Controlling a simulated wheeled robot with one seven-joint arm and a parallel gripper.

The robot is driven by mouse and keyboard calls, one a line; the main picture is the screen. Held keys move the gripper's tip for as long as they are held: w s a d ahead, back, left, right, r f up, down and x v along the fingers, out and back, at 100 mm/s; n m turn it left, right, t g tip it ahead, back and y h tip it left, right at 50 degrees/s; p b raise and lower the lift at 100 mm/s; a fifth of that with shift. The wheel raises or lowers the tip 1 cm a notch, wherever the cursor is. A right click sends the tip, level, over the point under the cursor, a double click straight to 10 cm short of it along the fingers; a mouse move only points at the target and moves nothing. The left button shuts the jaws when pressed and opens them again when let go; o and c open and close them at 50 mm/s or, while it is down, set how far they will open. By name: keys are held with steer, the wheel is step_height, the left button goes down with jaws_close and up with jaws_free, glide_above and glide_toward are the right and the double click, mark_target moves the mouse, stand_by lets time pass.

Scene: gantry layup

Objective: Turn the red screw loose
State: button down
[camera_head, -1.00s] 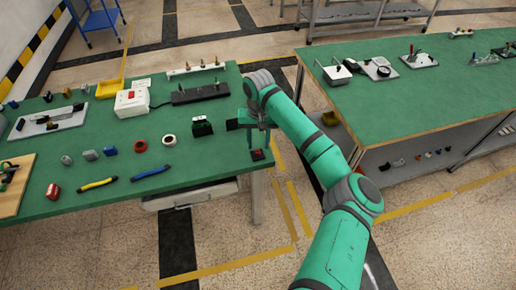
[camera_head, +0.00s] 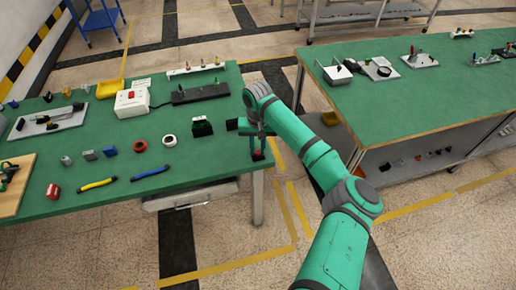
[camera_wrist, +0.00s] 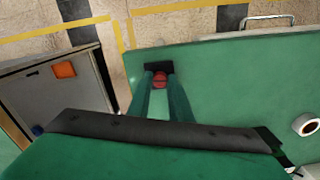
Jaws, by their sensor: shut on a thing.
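The red screw (camera_wrist: 160,70) shows as a round red head in the wrist view, on a small dark block (camera_wrist: 185,67) near the edge of the green table. In the head view the dark block (camera_head: 258,155) is at the table's front right corner. My gripper (camera_wrist: 161,76) points down at the block, with its two green fingers on either side of the red head. It is shut on the red screw. In the head view my gripper (camera_head: 257,150) covers most of the screw, so its thread and seat are hidden.
A black block (camera_head: 202,127), a white tape roll (camera_head: 170,141) and blue-handled pliers (camera_head: 150,173) lie left of my gripper on the green table (camera_head: 110,160). A second green table (camera_head: 430,95) stands to the right, across a gap.

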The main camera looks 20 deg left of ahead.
steer(key=shift+n, duration=0.4)
steer(key=n, duration=0.3)
steer(key=shift+s+f+n, duration=0.1)
steer(key=shift+n, duration=0.2)
steer(key=n, duration=0.4)
steer(key=shift+n, duration=0.3)
steer(key=n, duration=0.4)
steer(key=shift+d+n, duration=0.1)
steer(key=shift+n, duration=1.9)
steer(key=c, duration=1.6)
jaws_free()
